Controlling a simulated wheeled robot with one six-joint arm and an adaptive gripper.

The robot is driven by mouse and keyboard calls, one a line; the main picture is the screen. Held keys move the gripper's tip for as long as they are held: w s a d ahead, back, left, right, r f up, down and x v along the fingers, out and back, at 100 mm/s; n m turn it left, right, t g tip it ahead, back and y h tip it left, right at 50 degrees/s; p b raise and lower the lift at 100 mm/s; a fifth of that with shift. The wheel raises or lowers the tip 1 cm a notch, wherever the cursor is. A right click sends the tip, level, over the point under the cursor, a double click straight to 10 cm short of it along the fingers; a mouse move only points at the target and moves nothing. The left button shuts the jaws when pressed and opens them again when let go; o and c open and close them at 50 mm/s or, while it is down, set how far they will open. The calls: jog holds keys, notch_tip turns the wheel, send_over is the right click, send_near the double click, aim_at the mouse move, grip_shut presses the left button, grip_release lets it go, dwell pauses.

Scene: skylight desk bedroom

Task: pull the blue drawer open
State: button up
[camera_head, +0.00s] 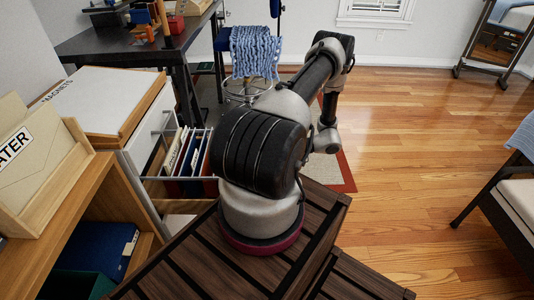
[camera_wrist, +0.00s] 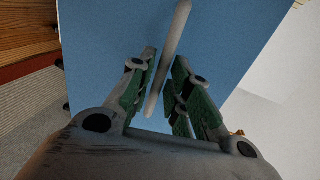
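The blue drawer front (camera_wrist: 100,35) fills much of the wrist view. A pale bar handle (camera_wrist: 170,50) stands out from it, running slantwise from the top middle down between my fingers. My gripper (camera_wrist: 165,62) is open, with one green-padded finger on each side of the handle. A gap shows between the handle and the fingers; whether either finger touches it I cannot tell. In the head view the blue drawer front and my gripper cannot be made out; my arm is in front.
A pulled-out white drawer with upright folders (camera_head: 190,162) is left of my arm. A wooden shelf unit (camera_head: 100,185) is at the left. A dark desk (camera_head: 130,42) and a stool with a blue knitted throw (camera_head: 255,52) stand behind. Wooden floor (camera_head: 420,130) on the right is clear.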

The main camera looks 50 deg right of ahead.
jog(key=v, duration=1)
jog(key=shift+s, duration=0.2)
jog(key=shift+d, duration=0.1)
